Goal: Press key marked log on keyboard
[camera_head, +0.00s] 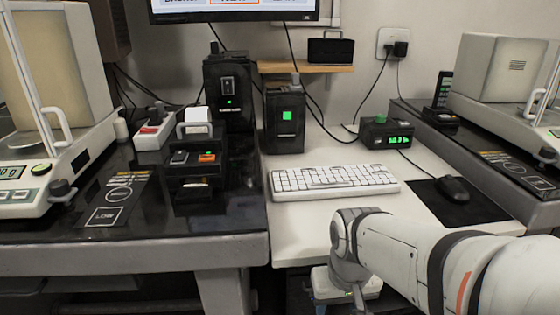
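The white keyboard (333,180) lies on the white middle desk (300,236), with its rows of keys facing up. The key markings are too small to read, so I cannot tell which key is marked log. My arm comes in from the lower right, and its wrist bends down in front of the desk's front edge, nearer the camera than the keyboard. My gripper's fingers do not show. Nothing of my arm touches the keyboard in this view.
A black mouse (453,189) lies on a dark mat (427,203) right of the keyboard. A small box with a green display (386,133) and a black device with a green screen (284,116) stand behind it. Dark side tables hold balances at left and right.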

